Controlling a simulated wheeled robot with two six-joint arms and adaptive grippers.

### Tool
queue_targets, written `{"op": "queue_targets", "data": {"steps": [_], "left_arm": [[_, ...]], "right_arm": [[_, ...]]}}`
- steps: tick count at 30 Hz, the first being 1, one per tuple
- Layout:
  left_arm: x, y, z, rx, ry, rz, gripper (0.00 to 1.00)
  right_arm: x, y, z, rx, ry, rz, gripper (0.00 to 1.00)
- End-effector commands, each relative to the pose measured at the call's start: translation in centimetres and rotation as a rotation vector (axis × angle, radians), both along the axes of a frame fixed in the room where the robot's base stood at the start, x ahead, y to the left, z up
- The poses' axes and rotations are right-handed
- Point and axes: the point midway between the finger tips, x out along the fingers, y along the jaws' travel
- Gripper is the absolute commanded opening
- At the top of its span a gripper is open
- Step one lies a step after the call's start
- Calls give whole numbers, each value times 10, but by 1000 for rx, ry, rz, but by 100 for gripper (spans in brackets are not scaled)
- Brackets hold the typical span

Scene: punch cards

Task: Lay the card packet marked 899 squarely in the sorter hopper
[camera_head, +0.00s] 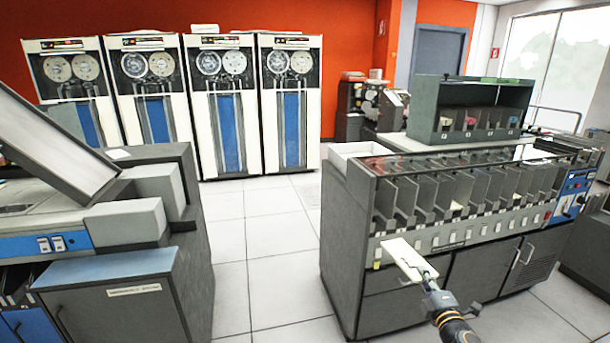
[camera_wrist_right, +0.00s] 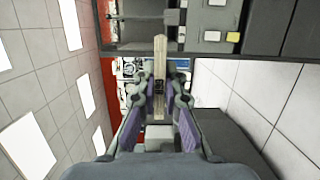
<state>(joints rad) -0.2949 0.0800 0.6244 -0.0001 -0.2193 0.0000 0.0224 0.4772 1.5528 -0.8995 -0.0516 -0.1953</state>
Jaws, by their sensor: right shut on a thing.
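My right gripper (camera_head: 428,283) is shut on a pale, flat card packet (camera_head: 404,256) in front of the sorter's (camera_head: 345,250) left part. The packet is tilted, and its marking is too small to read. In the right wrist view, the packet (camera_wrist_right: 160,58) shows edge-on between the fingers (camera_wrist_right: 160,88). The sorter has a row of grey pockets along its top and a blue control panel (camera_head: 574,190) at its right end. I cannot clearly make out the hopper. My left gripper is not in view.
A dark green rack (camera_head: 425,105) with several compartments holding small coloured items stands behind the pockets. A grey console (camera_head: 130,220) stands at the left. Several tape cabinets (camera_head: 247,140) line the red wall. The tiled floor (camera_head: 268,255) between console and sorter is clear.

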Motion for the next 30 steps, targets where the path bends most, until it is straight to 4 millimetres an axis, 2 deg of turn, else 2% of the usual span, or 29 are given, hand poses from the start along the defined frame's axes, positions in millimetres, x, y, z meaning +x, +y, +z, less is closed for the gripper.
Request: {"op": "queue_targets", "data": {"steps": [3,6,9,12,15,18,24,26,30], "left_arm": [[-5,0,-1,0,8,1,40],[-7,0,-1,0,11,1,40],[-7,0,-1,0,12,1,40],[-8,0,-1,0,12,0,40],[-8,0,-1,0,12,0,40],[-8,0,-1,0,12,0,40],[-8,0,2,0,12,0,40],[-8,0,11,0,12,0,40],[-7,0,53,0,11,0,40]], "right_arm": [[-20,52,-21,16,5,45,0],[-45,102,-33,19,2,80,0],[-73,147,-36,26,-5,97,0],[-96,175,-33,22,-7,91,0],[-113,190,-28,16,-8,76,0],[-122,196,-24,8,-6,63,0],[-126,199,-20,1,-5,59,0],[-127,199,-13,2,-2,62,0],[-135,202,20,6,4,75,0]]}}
